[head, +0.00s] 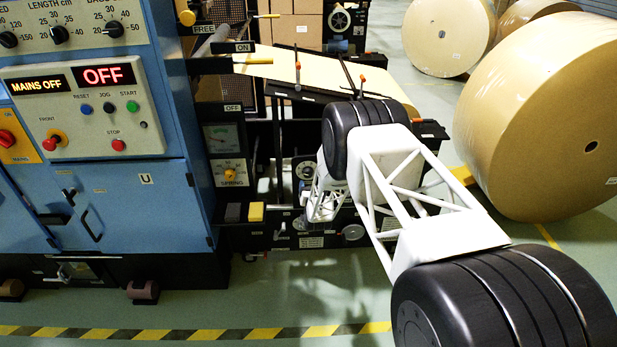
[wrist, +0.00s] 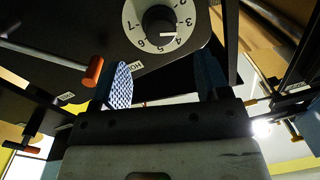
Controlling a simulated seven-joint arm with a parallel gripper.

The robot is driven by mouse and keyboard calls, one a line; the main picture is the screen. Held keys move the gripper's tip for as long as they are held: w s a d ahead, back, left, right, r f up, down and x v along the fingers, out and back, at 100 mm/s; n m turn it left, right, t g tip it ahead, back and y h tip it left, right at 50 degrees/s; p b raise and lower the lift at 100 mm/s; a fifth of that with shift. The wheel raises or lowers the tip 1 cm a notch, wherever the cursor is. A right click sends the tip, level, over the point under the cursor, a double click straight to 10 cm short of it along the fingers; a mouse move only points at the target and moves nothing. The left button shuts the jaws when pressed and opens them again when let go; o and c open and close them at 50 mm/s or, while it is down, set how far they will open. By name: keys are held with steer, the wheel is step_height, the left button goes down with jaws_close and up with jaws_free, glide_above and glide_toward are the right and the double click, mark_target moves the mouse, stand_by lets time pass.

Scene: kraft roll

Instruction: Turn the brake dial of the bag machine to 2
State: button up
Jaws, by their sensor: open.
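A dial (wrist: 203,30) with a white numbered face and a black knob (wrist: 157,18) is at the top of the wrist view, partly cut off. A white mark on the knob lies on the side near 4. A white dial with a dark knob, apparently the same one, shows in the head view (head: 306,170) beside my arm's end. My gripper (wrist: 163,80) is open, its two blue fingers apart below the dial in the picture, with nothing between them. In the head view my gripper (head: 304,196) is small and partly hidden by my arm. The dial's label cannot be read clearly.
An orange-tipped lever (wrist: 93,70) stands close to the left finger. The blue control cabinet (head: 130,200) is at left, its displays reading OFF and MAINS OFF. A yellow SPRING dial (head: 230,172) is nearby. Large kraft rolls (head: 545,120) stand at right on open floor.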

mark_target(308, 175)
steer(key=shift+w+a, duration=0.15)
steer(key=shift+w, duration=1.7)
steer(key=shift+w+a, duration=0.1)
steer(key=shift+w, duration=1.75)
steer(key=shift+c, duration=0.5)
steer(key=c, duration=0.8)
steer(key=n, duration=0.8)
steer(key=shift+n+g, duration=0.3)
